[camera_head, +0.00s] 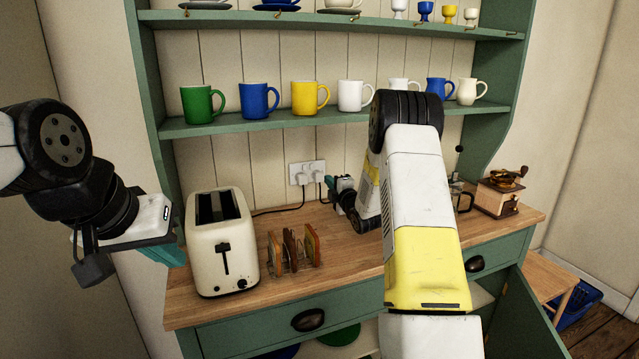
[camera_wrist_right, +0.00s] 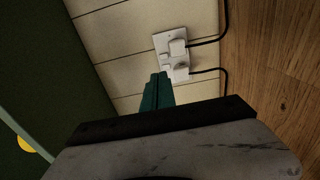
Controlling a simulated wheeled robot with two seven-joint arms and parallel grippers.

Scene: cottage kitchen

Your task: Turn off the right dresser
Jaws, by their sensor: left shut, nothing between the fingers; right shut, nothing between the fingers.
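A white double wall socket (camera_head: 305,172) with two plugs is on the dresser's back panel above the worktop. It also shows in the right wrist view (camera_wrist_right: 162,42), with both plugs, their black cables and small switches beside them. The switch positions are too small to tell. My right gripper (camera_head: 331,184) is shut and empty, just right of the socket in the head view. In the right wrist view its teal fingertips (camera_wrist_right: 159,76) point at the socket's lower edge; I cannot tell whether they touch. My left gripper (camera_head: 172,254) is shut and empty, left of the toaster.
A cream toaster (camera_head: 221,250) and a toast rack (camera_head: 293,250) stand on the worktop (camera_head: 340,275). A shelf (camera_head: 290,124) with several mugs hangs above the socket. A coffee grinder (camera_head: 499,196) is at the right. A lower cupboard door (camera_head: 526,318) stands open.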

